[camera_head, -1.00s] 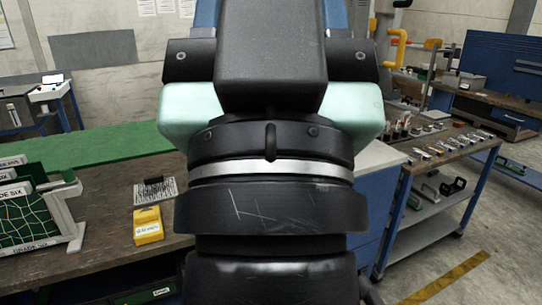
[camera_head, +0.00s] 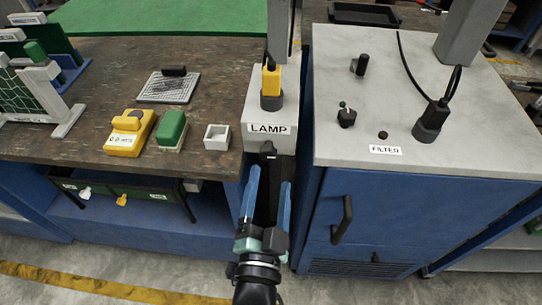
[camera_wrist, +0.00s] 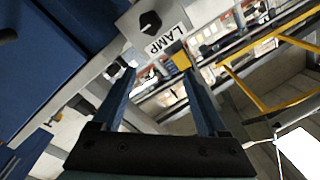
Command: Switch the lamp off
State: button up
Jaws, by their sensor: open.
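A light grey box with a LAMP label (camera_head: 268,129) stands at the right end of the workbench. A black knob (camera_head: 268,148) is on its front face below the label. The wrist view shows this knob (camera_wrist: 150,23) beside the LAMP lettering (camera_wrist: 166,39), beyond my fingertips. A yellow and black connector (camera_head: 271,83) stands on top of the box. My gripper (camera_head: 269,179) is open, its two blue fingers spread in front of and below the knob. In the wrist view the gripper (camera_wrist: 156,67) has nothing between its fingers.
A blue cabinet with a grey top and a FILTER label (camera_head: 386,150) stands close on the right, its black handle (camera_head: 342,220) facing forward.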

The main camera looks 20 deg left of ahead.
send_near(269, 157)
jog(key=v, duration=0.3)
jog(key=shift+g, duration=0.3)
jog(key=x, duration=0.8)
jog(key=r+x, duration=0.1)
jog(key=x, duration=0.4)
jog(key=shift+b, duration=0.4)
jog(key=shift+f, duration=0.1)
grip_shut()
